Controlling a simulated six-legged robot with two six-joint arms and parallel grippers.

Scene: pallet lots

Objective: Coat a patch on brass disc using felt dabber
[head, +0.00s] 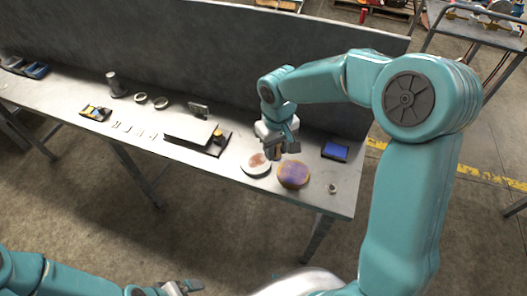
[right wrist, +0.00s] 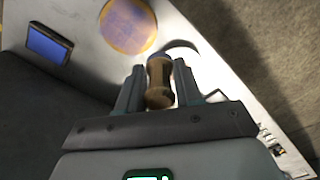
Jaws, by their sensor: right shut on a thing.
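The brass disc (head: 293,174) lies on the bench, round and golden-orange with a purple patch over much of its face. It also shows at the top of the right wrist view (right wrist: 127,25). My right gripper (head: 275,150) is shut on the felt dabber (right wrist: 159,85), a turned wooden handle whose dark far end points away from the gripper. The dabber is above the pale round dish (head: 256,164), which has a reddish-brown patch; I cannot tell whether they touch. The disc is just right of the dish. My left gripper (head: 183,287) is low at the bottom edge, away from the bench.
A blue pad in a dark frame (head: 335,151) lies right of the disc, and a small ring (head: 333,188) is near the bench's front corner. A grey plate on a dark base (head: 192,132) stands left. A grey panel (head: 180,50) runs behind the bench.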

